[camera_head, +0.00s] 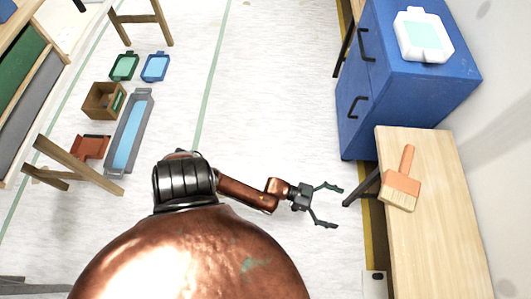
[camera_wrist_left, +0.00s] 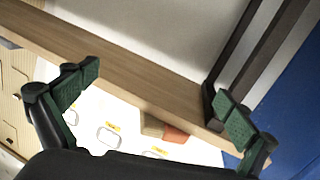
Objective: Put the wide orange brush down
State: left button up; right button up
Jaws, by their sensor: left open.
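The wide orange brush (camera_head: 403,183) lies flat on the light wooden table (camera_head: 437,230) at the right in the head view. Its handle points toward the blue cabinet and its pale bristles lie near the table's left edge. In the left wrist view a bit of the orange brush (camera_wrist_left: 175,134) shows past the table's edge (camera_wrist_left: 130,75); the rest is hidden. My left gripper (camera_head: 330,205) is open and empty, left of the table and apart from the brush. Its spread fingers (camera_wrist_left: 155,105) also show in the wrist view. My right gripper is not in view.
A blue cabinet (camera_head: 400,85) with a white container (camera_head: 423,35) on top stands behind the table. At the left are a grey tray (camera_head: 147,100), a wooden box (camera_head: 103,100) and small green and blue trays on the floor. The middle floor is clear.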

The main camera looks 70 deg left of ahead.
pick_arm(q)
jog(key=s+f+n+g+y, duration=0.1)
jog(key=s+f+g+y, duration=0.25)
jog(key=s, duration=0.45)
jog(key=s+f+n+g+y, duration=0.2)
jog(key=s+f+g, duration=0.25)
jog(key=s, duration=0.35)
jog(key=s+a+r+n+g+y, duration=0.1)
jog(key=s+a+g, duration=0.2)
jog(key=s, duration=0.8)
jog(key=s+a+r+g+y, duration=0.2)
jog(key=s+a+g, duration=0.1)
jog(key=s, duration=0.8)
jog(key=shift+a+r+n, duration=0.3)
jog(key=shift+a+n, duration=0.1)
jog(key=shift+a, duration=0.1)
jog(key=shift+y, duration=0.25)
